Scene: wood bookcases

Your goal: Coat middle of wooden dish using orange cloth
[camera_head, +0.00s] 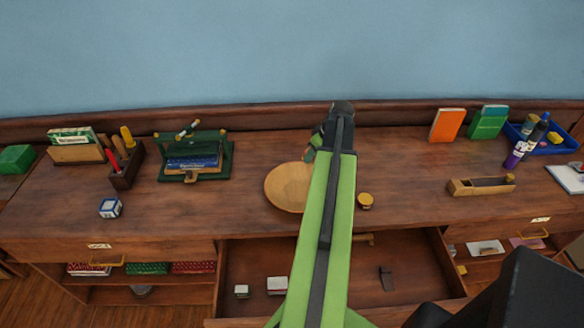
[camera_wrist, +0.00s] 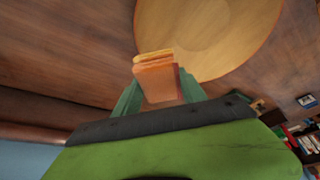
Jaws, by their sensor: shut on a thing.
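The wooden dish (camera_head: 284,188) is a round, pale, shallow plate on the desk top, partly hidden behind my green arm in the head view. In the wrist view the dish (camera_wrist: 215,35) fills the upper middle. My gripper (camera_wrist: 158,90) has its teal fingers shut on the folded orange cloth (camera_wrist: 156,78). The cloth overlaps the dish's near rim in that view; I cannot tell whether they touch.
A small round yellow-topped jar (camera_head: 365,200) stands right of the dish. An open drawer (camera_head: 262,262) juts out below. The desk between dish and plane is mostly bare.

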